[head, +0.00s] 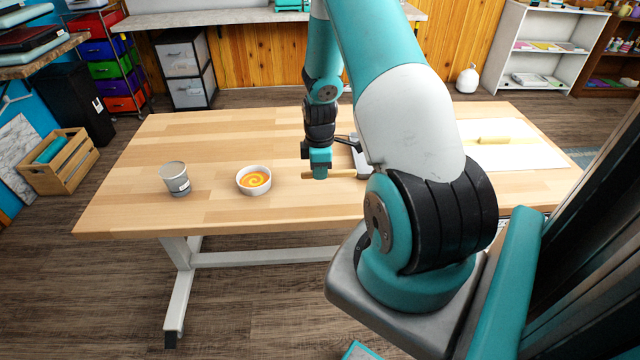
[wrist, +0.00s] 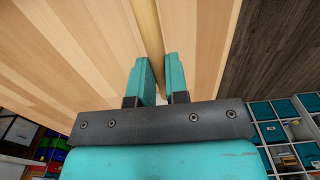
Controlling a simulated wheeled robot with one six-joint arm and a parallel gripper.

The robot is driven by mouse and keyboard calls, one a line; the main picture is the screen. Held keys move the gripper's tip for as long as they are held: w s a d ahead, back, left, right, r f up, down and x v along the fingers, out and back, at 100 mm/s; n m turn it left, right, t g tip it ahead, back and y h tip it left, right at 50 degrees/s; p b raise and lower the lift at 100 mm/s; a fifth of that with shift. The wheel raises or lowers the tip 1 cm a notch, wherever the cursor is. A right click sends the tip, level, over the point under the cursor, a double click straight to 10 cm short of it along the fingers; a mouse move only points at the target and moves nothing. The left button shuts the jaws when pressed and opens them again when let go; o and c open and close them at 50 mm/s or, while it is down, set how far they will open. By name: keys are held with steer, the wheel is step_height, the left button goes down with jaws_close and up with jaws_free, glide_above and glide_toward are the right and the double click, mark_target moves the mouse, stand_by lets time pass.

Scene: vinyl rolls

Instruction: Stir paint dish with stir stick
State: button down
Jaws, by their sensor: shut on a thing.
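The paint dish (head: 253,191) is a small round white dish with orange and yellow swirled paint, standing on the wooden table left of my gripper in the head view. My gripper (head: 320,174) is shut on the stir stick (head: 343,173), a thin light-wood stick lying roughly level across the jaws. In the wrist view the stick (wrist: 148,28) runs up from between the fingers of my gripper (wrist: 158,60). The stick is apart from the dish. The picture does not clearly show whether it touches the tabletop. The dish does not show in the wrist view.
A grey cup (head: 176,182) stands left of the dish on the table (head: 215,135). A grey object (head: 361,160) is partly hidden behind my arm. A white sheet (head: 525,155) with a yellowish roll (head: 495,140) lies at the right. The table between dish and gripper is clear.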

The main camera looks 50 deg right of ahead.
step_height(320, 180, up, 14)
steer(key=shift+r+b, duration=0.15)
steer(key=shift+b, duration=0.3)
